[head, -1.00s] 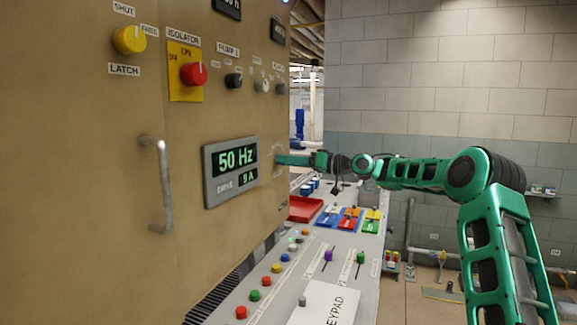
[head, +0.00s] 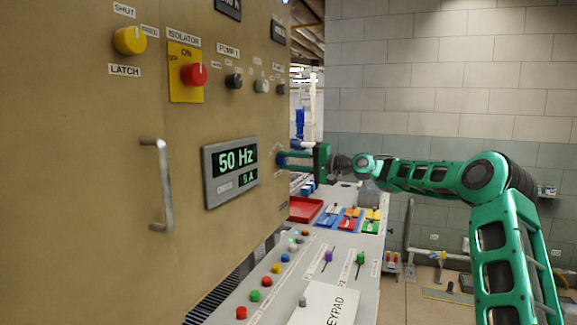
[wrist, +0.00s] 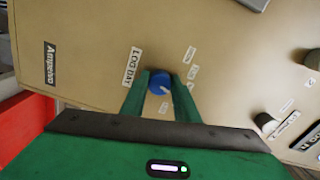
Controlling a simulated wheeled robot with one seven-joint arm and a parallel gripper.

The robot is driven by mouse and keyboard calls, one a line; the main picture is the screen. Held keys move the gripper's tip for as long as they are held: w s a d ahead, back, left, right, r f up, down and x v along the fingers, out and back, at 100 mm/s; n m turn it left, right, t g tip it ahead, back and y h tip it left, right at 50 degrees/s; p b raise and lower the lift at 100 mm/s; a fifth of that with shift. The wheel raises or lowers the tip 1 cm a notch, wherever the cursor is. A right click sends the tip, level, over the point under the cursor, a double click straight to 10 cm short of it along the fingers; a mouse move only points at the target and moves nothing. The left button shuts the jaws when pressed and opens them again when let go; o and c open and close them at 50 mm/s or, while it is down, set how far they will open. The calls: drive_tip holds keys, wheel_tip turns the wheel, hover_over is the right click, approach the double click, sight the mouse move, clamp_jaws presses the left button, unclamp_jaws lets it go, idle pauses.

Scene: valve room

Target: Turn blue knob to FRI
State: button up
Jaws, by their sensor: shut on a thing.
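The blue knob (wrist: 161,84) sits on the tan panel, next to a LOG DAY label (wrist: 132,67) and ringed by small white labels too small to read. Its white pointer line points toward the lower right in the wrist view. My gripper (wrist: 161,88) is shut on the blue knob, with one green finger on each side of it. In the head view my gripper (head: 300,158) reaches the panel face from the right, right of the 50 Hz display (head: 232,170). The knob is mostly hidden there, with a bit of blue (head: 281,159) showing.
Other knobs, yellow (head: 130,40), red (head: 194,75) and black (head: 234,80), are on the panel, with a metal handle (head: 160,185). Below, a console carries a red tray (head: 304,210), several buttons and levers. The floor at right is mostly open.

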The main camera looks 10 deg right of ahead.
drive_tip(key=shift+w+d+m, duration=0.1)
drive_tip(key=shift+m, duration=2.05)
drive_tip(key=shift+w+d+m, duration=0.1)
drive_tip(key=shift+m, duration=2.05)
drive_tip(key=shift+f, duration=0.1)
drive_tip(key=o, duration=1.1)
drive_tip(key=shift+f, duration=0.1)
drive_tip(key=shift+a, duration=0.1)
drive_tip(key=shift+s, duration=0.1)
drive_tip(key=v, duration=1)
drive_tip(key=shift+s+d, duration=0.1)
drive_tip(key=shift+d, duration=0.2)
